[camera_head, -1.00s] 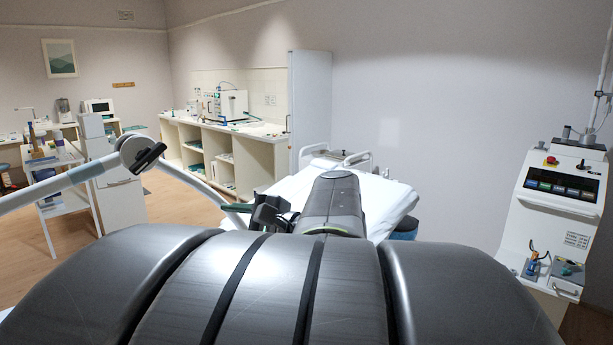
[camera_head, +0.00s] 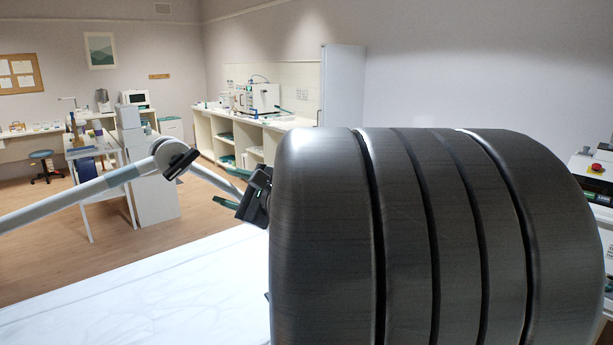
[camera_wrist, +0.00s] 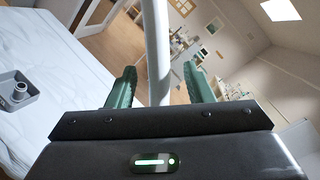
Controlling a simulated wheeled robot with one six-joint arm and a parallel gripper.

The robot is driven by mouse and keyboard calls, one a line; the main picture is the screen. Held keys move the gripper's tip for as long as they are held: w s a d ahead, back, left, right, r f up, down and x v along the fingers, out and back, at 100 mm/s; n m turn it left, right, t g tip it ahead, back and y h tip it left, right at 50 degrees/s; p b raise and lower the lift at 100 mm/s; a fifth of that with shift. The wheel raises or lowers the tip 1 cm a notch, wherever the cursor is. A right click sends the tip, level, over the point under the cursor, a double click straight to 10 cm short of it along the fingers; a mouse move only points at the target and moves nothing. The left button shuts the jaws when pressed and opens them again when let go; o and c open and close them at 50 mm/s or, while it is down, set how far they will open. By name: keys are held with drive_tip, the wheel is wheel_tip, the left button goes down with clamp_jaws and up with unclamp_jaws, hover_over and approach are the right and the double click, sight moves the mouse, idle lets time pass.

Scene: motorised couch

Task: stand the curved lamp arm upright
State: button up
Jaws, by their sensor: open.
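The lamp arm (camera_head: 75,205) is a pale jointed tube that comes in from the left edge of the head view, tilted. It rises to a round joint with a dark handle, then slopes down right to my gripper (camera_head: 229,188). My gripper is open, its green fingers on either side of the lower tube. In the wrist view the pale tube (camera_wrist: 157,45) runs between the fingers of my gripper (camera_wrist: 160,76). I cannot tell whether they touch it. The tube's lower end is hidden behind my gripper's body.
The white-sheeted couch (camera_head: 150,290) fills the lower left. A trolley (camera_head: 93,165) and a long counter (camera_head: 240,140) stand behind. A control unit (camera_head: 597,185) is at far right. My dark arm link blocks much of the view.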

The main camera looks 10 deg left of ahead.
drive_tip(key=shift+p+x, duration=0.3)
drive_tip(key=shift+x, duration=1.65)
drive_tip(key=shift+c, duration=0.5)
clamp_jaws()
